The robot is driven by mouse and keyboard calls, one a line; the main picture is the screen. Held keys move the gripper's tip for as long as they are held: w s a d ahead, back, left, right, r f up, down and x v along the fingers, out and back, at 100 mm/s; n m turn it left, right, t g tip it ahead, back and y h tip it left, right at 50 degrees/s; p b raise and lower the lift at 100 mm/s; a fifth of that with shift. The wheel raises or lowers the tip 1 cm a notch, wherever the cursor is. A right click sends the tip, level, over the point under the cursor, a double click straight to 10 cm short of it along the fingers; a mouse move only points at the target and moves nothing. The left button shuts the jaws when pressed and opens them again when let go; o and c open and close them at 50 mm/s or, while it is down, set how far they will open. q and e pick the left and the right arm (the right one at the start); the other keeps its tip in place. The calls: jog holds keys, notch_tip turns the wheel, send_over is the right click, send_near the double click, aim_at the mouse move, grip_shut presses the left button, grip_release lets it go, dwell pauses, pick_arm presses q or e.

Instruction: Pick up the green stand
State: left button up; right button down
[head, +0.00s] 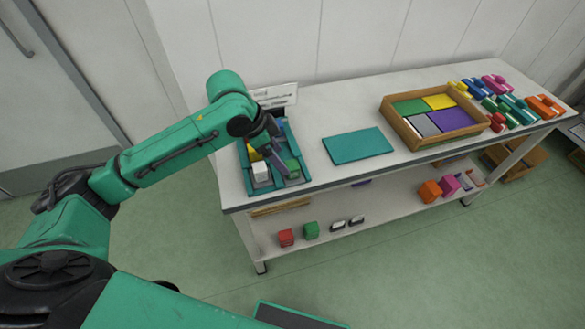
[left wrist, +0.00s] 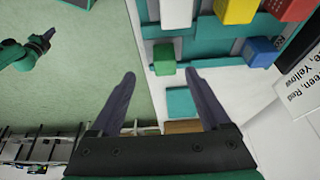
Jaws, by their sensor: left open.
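A green block (head: 292,165), which may be the green stand, sits in the teal tray (head: 301,180) at the table's left end. In the left wrist view the green block (left wrist: 164,58) lies just beyond the gap between the fingertips, and no finger visibly touches it. My left gripper (head: 275,153) is open and empty above the tray; its fingers also show in the left wrist view (left wrist: 159,75). My right gripper (left wrist: 48,35) appears small at the upper left of the left wrist view; its jaws are too small to read.
White (left wrist: 177,12), yellow (left wrist: 240,10), red (left wrist: 292,8) and blue (left wrist: 260,50) blocks share the tray. A printed sign (head: 274,97) stands behind. A teal mat (head: 358,147) and a wooden box (head: 397,128) lie to the right. Another green block (head: 311,230) sits on the lower shelf.

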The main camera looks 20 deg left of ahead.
aim_at(291, 164)
pick_arm(q)
jog(key=f, duration=0.1)
jog(key=w+f, duration=0.1)
jog(key=f, duration=0.1)
jog(key=shift+w+d, duration=0.25)
jog(key=shift+d, duration=0.15)
jog(key=x, duration=0.4)
jog(key=shift+w+d+f+p, duration=0.1)
jog(key=shift+d+p, duration=0.15)
jog(key=shift+p, duration=0.1)
jog(key=shift+f, duration=0.15)
jog(key=shift+c, duration=0.3)
jog(key=c, duration=0.5)
grip_shut()
pick_arm(e)
jog(key=shift+w+a+r, duration=0.1)
jog(key=shift+w+r, duration=0.1)
jog(key=shift+w, duration=0.3)
jog(key=shift+w+r, duration=0.15)
jog(key=shift+w, duration=0.3)
pick_arm(q)
jog(key=shift+w, duration=0.1)
